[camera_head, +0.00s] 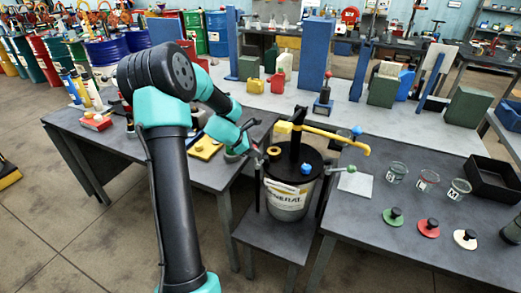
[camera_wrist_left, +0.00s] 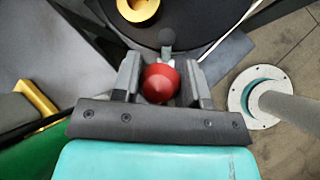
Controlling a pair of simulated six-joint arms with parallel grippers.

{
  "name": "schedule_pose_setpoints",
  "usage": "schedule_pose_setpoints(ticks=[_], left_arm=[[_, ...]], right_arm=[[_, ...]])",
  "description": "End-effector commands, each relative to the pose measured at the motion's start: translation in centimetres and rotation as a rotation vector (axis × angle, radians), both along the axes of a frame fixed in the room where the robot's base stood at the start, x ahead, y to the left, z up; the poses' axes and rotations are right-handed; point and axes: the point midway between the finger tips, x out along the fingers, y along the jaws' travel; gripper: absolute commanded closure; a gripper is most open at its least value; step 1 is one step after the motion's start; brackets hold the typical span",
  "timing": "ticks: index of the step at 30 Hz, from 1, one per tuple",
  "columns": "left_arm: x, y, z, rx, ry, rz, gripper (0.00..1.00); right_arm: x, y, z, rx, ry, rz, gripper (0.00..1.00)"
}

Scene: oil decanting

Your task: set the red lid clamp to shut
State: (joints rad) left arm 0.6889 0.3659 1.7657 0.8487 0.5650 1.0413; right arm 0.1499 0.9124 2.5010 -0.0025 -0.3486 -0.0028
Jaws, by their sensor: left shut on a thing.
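The red lid clamp shows in the left wrist view as a round red knob (camera_wrist_left: 160,84) with a short grey stem running toward the dark drum lid (camera_wrist_left: 205,14). My left gripper (camera_wrist_left: 162,72) has its two fingers on either side of the knob and is shut on it. In the head view my left gripper (camera_head: 258,157) is at the left side of the drum's black lid (camera_head: 290,160), and the red knob is hidden there. The white drum (camera_head: 288,201) stands upright on a low stand. My right gripper is not in view.
A yellow pipe (camera_head: 335,138) with a blue knob reaches right above the lid. A green knob (camera_head: 351,168) is at the drum's right. Jars (camera_head: 428,180) and coloured stoppers (camera_head: 429,228) stand on the right table. A yellow block (camera_head: 205,147) lies on the left table.

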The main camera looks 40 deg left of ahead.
Motion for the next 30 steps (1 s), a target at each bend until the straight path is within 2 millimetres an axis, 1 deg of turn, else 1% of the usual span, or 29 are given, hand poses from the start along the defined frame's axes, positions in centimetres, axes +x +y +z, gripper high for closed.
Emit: schedule_pose_setpoints(ticks=[12,25,26,30], left_arm=[[0.64,-0.03,0.18,-0.001,-0.004,0.014,1.0],[0.7,-0.07,0.11,-0.001,-0.003,0.015,1.0],[0.7,-0.06,0.09,-0.002,-0.003,0.015,0.58],[0.66,-0.05,0.08,-0.002,-0.003,0.015,0.45]], right_arm=[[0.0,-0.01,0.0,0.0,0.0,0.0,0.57],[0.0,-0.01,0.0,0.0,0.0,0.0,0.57],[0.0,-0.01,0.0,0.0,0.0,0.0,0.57],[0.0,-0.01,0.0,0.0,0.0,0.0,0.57]])
